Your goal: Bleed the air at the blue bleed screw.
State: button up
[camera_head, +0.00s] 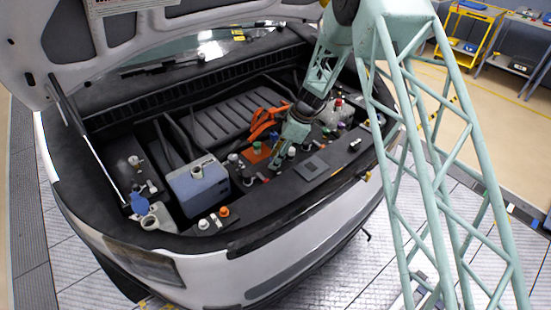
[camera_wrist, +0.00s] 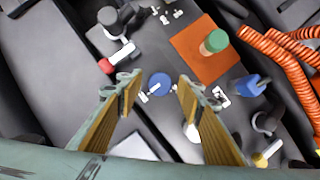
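The blue bleed screw (camera_wrist: 160,84) appears as a round blue head with a small pale metal piece at its left, on the dark grey deck. In the wrist view it lies between and slightly beyond the fingertips of my gripper (camera_wrist: 158,86). The fingers are apart, one on each side, with ochre inner pads, and nothing is held. I cannot tell how high the fingertips are above the screw. In the head view my gripper (camera_head: 274,166) points down into the engine bay, and the screw cannot be made out there.
A red-handled valve (camera_wrist: 106,66) is left of the fingers. An orange mat (camera_wrist: 196,58) with a green-capped post (camera_wrist: 214,42), a blue fitting (camera_wrist: 248,86) and orange hoses (camera_wrist: 285,55) are right. A blue-grey tank (camera_head: 200,190) stands left; the raised hood (camera_head: 150,40) overhangs.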

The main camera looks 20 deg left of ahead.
jog(key=shift+c, duration=0.7)
jog(key=c, duration=0.7)
jog(key=shift+n, duration=0.3)
jog(key=n+g, duration=0.1)
jog(key=n, duration=0.2)
jog(key=n+g+h, duration=0.1)
jog(key=n, duration=0.2)
jog(key=shift+w+a, duration=0.1)
jog(key=shift+w, duration=0.1)
jog(key=n+h, duration=0.1)
jog(key=n, duration=0.1)
jog(key=n+g+h+b, duration=0.1)
jog(key=n, duration=0.2)
jog(key=shift+a, duration=0.15)
jog(key=n+h, duration=0.1)
jog(key=n, duration=0.4)
jog(key=shift+a+h, duration=0.1)
jog(key=shift+h, duration=0.3)
jog(key=shift+g, duration=0.3)
